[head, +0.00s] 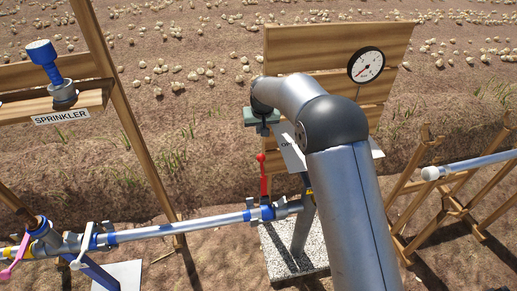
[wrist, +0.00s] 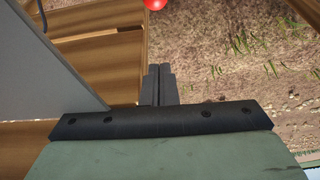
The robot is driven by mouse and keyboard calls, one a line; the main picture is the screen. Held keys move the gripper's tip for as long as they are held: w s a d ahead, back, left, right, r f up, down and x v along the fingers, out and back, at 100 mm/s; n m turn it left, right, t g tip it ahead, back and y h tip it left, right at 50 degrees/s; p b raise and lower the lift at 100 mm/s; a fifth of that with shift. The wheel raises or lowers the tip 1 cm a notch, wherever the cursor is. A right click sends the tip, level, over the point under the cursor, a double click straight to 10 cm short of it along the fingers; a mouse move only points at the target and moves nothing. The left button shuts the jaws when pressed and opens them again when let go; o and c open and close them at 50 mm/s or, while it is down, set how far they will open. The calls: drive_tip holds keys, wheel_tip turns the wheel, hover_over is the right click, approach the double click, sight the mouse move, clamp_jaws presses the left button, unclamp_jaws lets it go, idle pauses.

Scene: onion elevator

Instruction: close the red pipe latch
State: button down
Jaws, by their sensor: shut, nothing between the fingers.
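The red pipe latch (head: 264,182) stands upright as a lever with a round red knob, above the blue coupling (head: 262,213) on the pipe in the head view. The red knob (wrist: 155,4) also shows at the top edge of the wrist view. My gripper (head: 263,130) is above the latch, pointing down, and apart from it. In the wrist view the two dark fingers (wrist: 158,84) are together with nothing between them. The lower part of the latch is out of the wrist view.
A wooden board (head: 388,45) with a round gauge (head: 366,65) stands behind my arm. A white sign (head: 290,149) is close to the right of my gripper. The pipe (head: 180,229) runs left to a pink lever (head: 17,257). A sprinkler (head: 44,60) rests on a wooden shelf.

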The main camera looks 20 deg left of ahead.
wheel_tip(320, 180, down, 9)
drive_tip(key=shift+s+f+p, duration=0.2)
drive_tip(key=shift+s+p, duration=0.05)
drive_tip(key=shift+p, duration=0.15)
idle(0.5)
drive_tip(key=shift+s+d, duration=0.1)
drive_tip(key=shift+d, duration=0.1)
